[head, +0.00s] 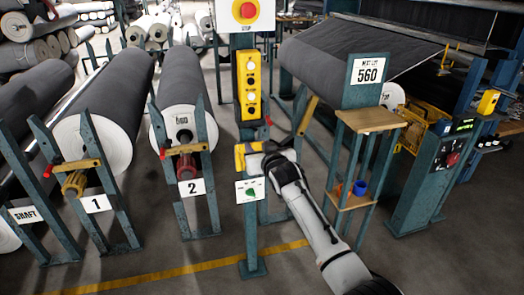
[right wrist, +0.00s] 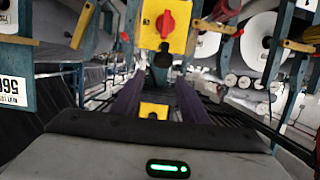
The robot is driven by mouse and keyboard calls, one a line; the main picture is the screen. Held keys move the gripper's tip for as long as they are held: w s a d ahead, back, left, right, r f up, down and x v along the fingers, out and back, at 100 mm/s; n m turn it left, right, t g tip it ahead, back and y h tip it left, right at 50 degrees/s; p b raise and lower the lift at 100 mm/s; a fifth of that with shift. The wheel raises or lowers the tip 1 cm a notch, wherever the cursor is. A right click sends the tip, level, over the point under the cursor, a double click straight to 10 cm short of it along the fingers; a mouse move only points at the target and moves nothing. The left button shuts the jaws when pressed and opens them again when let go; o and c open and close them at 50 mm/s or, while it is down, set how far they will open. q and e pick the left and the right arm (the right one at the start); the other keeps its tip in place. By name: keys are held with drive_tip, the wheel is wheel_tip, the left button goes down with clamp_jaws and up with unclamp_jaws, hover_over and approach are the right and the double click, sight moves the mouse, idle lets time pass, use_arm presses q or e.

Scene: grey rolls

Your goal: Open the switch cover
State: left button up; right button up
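A teal post carries a yellow switch box (head: 240,157), partly hidden behind my right gripper (head: 262,152). In the right wrist view, which looks upside down, a yellow box with a red rotary knob (right wrist: 165,24) lies beyond the fingertips. My right gripper also shows there (right wrist: 158,85), with two dark fingers apart and nothing seen held between them. A small dark part (right wrist: 162,59) sits near the box's edge. I cannot make out a separate cover. Below the gripper, a white plate with a green knob (head: 250,190) is on the post. My left gripper is not in view.
A yellow button box (head: 250,85) and a red stop button (head: 246,10) are higher on the post. Large grey rolls (head: 188,95) on stands are at left. A wooden-shelved stand (head: 370,119) with a blue cup (head: 360,187) is at right. The front floor is clear.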

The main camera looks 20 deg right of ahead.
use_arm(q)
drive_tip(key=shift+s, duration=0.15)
use_arm(e)
drive_tip(key=shift+s, duration=0.1)
use_arm(q)
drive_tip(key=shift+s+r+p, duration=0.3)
drive_tip(key=shift+p, duration=0.2)
use_arm(e)
drive_tip(key=v, duration=1)
drive_tip(key=shift+s+r, duration=0.1)
